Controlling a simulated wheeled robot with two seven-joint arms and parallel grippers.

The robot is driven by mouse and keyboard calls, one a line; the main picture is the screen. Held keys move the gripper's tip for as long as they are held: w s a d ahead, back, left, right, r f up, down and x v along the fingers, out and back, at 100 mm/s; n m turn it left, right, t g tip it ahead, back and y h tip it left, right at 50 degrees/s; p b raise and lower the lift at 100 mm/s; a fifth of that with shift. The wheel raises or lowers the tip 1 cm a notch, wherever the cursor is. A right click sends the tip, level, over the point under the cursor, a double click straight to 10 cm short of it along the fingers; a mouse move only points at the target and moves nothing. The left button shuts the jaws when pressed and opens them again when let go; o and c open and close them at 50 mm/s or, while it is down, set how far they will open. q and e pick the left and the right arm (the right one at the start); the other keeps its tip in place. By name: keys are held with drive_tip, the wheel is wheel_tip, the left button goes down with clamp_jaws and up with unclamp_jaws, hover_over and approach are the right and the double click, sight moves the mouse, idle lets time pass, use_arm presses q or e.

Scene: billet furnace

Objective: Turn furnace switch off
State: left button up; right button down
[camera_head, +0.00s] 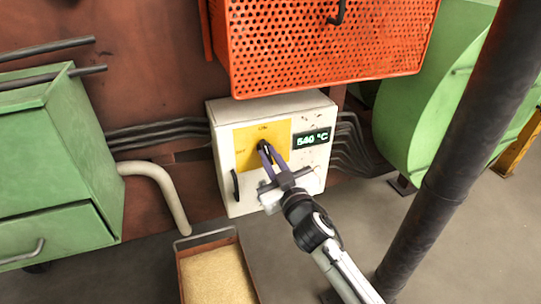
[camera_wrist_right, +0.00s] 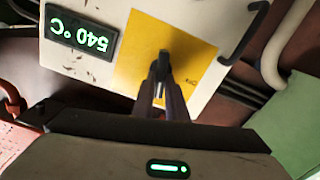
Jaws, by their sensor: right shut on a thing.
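The furnace switch (camera_wrist_right: 163,62) is a small dark knob on a yellow panel (camera_head: 243,137) on the front of a white control box (camera_head: 222,166). A display (camera_head: 312,138) right of the panel reads 540 °C. My right gripper (camera_head: 265,147) reaches up from the lower right, and its fingers are shut on the switch. The fingers hide part of the knob in the head view. In the right wrist view the fingers (camera_wrist_right: 165,85) close around the knob, and the yellow panel shows behind them. The small panel lettering is too blurred to read. My left gripper is not in view.
An orange perforated cover (camera_head: 330,50) overhangs the box. A green cabinet (camera_head: 50,170) stands left, and a green rounded housing (camera_head: 425,110) stands right. A dark pole (camera_head: 470,120) crosses at right. A tray of yellowish grains (camera_head: 236,237) sits below the box.

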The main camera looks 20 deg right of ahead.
drive_tip(key=shift+n, duration=1)
drive_tip(key=n+p, duration=0.1)
drive_tip(key=n, duration=0.2)
drive_tip(key=shift+a+n, duration=0.15)
drive_tip(key=shift+n, duration=0.15)
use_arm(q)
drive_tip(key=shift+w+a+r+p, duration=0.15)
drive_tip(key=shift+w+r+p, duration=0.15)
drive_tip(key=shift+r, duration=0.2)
use_arm(e)
drive_tip(key=n, duration=0.9)
drive_tip(key=shift+a+f+n, duration=0.15)
drive_tip(key=shift+f+n, duration=0.15)
drive_tip(key=shift+f, duration=0.05)
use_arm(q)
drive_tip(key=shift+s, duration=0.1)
use_arm(e)
drive_tip(key=c, duration=1.8)
unclamp_jaws()
drive_tip(key=shift+o, duration=0.2)
use_arm(q)
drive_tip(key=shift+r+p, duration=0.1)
drive_tip(key=shift+p, duration=0.2)
use_arm(e)
drive_tip(key=s, duration=1)
drive_tip(key=shift+s+d, duration=0.2)
